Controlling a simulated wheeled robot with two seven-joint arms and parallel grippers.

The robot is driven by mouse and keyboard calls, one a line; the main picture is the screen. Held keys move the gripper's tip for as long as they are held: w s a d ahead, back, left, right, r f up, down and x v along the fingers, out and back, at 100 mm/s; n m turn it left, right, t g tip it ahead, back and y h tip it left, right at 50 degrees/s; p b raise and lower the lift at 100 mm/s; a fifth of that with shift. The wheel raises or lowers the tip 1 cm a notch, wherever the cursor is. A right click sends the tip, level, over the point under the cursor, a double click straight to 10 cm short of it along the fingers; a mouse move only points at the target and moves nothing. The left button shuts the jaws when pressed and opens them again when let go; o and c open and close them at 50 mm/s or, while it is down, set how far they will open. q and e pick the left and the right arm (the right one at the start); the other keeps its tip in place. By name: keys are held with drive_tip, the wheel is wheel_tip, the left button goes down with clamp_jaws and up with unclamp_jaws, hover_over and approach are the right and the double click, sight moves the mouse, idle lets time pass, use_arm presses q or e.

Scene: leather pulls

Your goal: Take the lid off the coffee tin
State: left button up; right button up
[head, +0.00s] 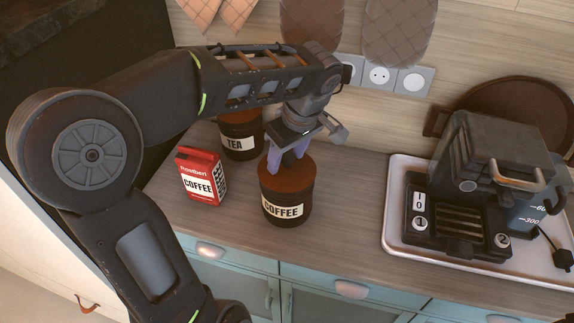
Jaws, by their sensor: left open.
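The coffee tin (285,211) is a dark round tin with a "COFFEE" label, standing upright on the counter. Its reddish-brown lid (290,181) is on top of it. My left gripper (284,166) points down at the lid from above, with its purple fingers at the lid's top middle. The fingers hide part of the lid's centre, and any knob there cannot be made out. The left gripper is open; I cannot tell whether it touches the lid. My right gripper is not in view.
A similar tea tin (240,140) stands behind to the left, partly under my arm. A red coffee packet (201,177) stands left of the coffee tin. A coffee machine (480,190) sits on a white tray (397,215) at the right. The counter between tin and tray is clear.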

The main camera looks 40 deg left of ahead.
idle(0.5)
use_arm(q)
clamp_jaws()
idle(0.4)
